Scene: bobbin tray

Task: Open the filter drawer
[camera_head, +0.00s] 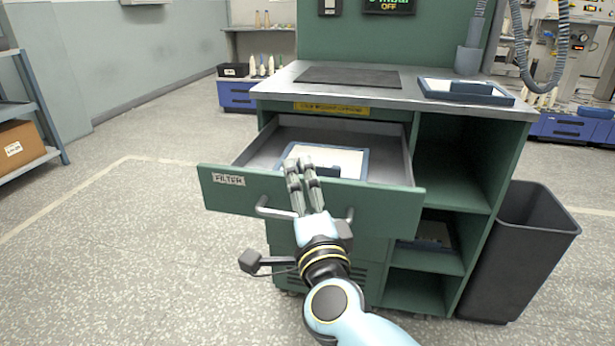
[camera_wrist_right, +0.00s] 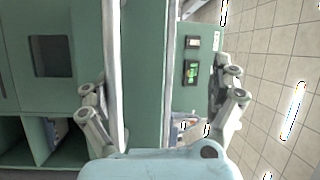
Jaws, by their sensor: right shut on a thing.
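The filter drawer (camera_head: 385,204), green with a "FILTER" label (camera_head: 229,180), is pulled out of the green cabinet. Its grey inside shows, and a white panel with a blue frame (camera_head: 347,160) lies in it. A grey bar handle (camera_head: 266,211) runs across the drawer front, its middle hidden by my right gripper (camera_head: 301,164). My left gripper is not in view.
The worktop (camera_head: 398,92) carries a dark mat (camera_head: 350,77) and a blue-framed tray (camera_head: 465,92). Open shelves (camera_head: 440,195) are on the cabinet's right side. A dark bin (camera_head: 520,250) stands beside it. The floor (camera_head: 120,260) at the left is clear.

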